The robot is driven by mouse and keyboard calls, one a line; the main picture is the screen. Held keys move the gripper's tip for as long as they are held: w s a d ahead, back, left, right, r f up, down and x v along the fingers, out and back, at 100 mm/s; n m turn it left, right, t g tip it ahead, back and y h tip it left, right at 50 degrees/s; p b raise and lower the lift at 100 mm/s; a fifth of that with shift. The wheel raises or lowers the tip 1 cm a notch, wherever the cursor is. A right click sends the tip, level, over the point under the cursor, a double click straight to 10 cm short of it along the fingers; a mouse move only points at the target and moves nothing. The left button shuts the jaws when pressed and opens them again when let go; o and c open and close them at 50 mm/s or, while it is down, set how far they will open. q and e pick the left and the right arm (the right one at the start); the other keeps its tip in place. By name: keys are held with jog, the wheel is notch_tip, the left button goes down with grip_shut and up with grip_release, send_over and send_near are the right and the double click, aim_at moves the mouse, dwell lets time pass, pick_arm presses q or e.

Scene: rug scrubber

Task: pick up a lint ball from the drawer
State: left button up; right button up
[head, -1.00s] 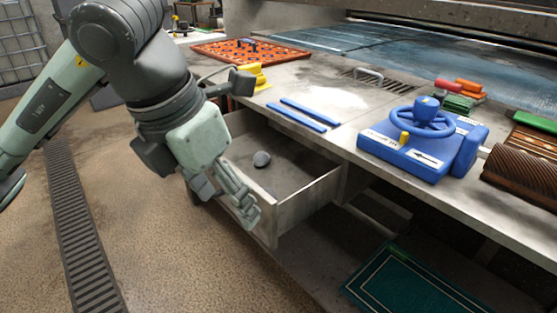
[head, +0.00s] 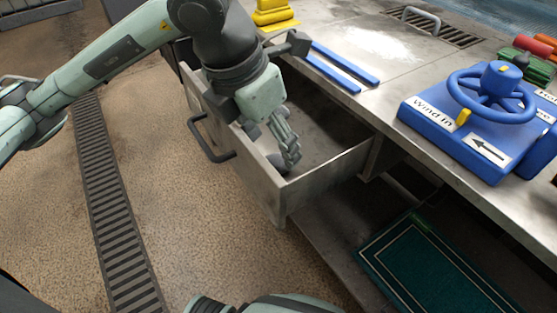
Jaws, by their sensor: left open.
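The open drawer (head: 330,180) sticks out from under the workbench, with its dark handle on the front panel. My left gripper (head: 284,150) reaches down into the drawer near its front panel, fingers pointing down and apart. A small grey rounded shape, seemingly the lint ball (head: 277,164), shows low by the fingertips. It is mostly hidden by the fingers, and I cannot tell whether they touch it. My right gripper is not in view.
On the bench lie two blue strips (head: 338,66), a yellow block (head: 272,12) and a blue handwheel unit (head: 470,125). A green mat (head: 435,270) lies on the lower shelf. A floor grate (head: 115,215) runs at left.

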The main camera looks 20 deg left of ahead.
aim_at(277, 157)
pick_arm(q)
jog(key=x, duration=0.5)
jog(key=shift+w+r, duration=0.1)
jog(key=shift+w, duration=0.05)
jog(key=shift+a, duration=0.1)
jog(key=c, duration=0.9)
